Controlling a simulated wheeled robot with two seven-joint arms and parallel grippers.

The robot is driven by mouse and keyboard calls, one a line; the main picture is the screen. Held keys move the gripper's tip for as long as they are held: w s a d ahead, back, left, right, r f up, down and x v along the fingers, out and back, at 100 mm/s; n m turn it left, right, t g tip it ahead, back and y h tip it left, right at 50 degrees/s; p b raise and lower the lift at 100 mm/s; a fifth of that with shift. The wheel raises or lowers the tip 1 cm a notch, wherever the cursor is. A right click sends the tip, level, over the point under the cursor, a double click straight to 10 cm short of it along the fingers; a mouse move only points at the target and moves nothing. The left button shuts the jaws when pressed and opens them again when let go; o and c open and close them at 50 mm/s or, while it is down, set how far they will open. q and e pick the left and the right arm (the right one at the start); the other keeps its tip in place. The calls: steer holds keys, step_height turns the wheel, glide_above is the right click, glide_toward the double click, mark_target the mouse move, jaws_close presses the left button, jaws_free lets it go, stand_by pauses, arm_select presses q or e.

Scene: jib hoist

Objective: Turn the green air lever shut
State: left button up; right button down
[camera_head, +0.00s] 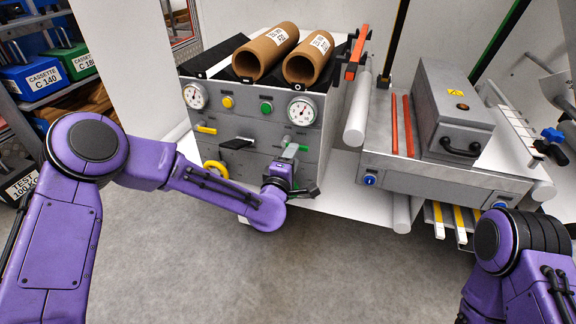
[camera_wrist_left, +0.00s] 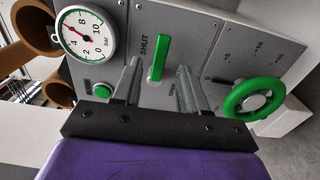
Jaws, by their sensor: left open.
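The green air lever (camera_wrist_left: 158,57) is on the grey control panel (camera_wrist_left: 205,35), with the word SHUT beside its upper part and OPEN near its lower end in the left wrist view. The lever is a straight green bar, seen between the two fingers of my left gripper (camera_wrist_left: 158,88). The gripper is open, one finger on each side; I cannot tell whether either touches the lever. In the head view my left gripper (camera_head: 287,163) is at the panel's right part and hides most of the lever. My right arm shows at the lower right, with its gripper out of view.
A green handwheel (camera_wrist_left: 253,97) is close to the right finger. A gauge (camera_wrist_left: 86,34) and a green button (camera_wrist_left: 103,90) are on the left. Two cardboard tubes (camera_head: 265,50) lie on top. A grey box (camera_head: 452,110) stands on the right bench. The floor in front is clear.

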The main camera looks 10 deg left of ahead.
arm_select(q)
steer(key=s, duration=0.7)
steer(key=shift+a, duration=0.4)
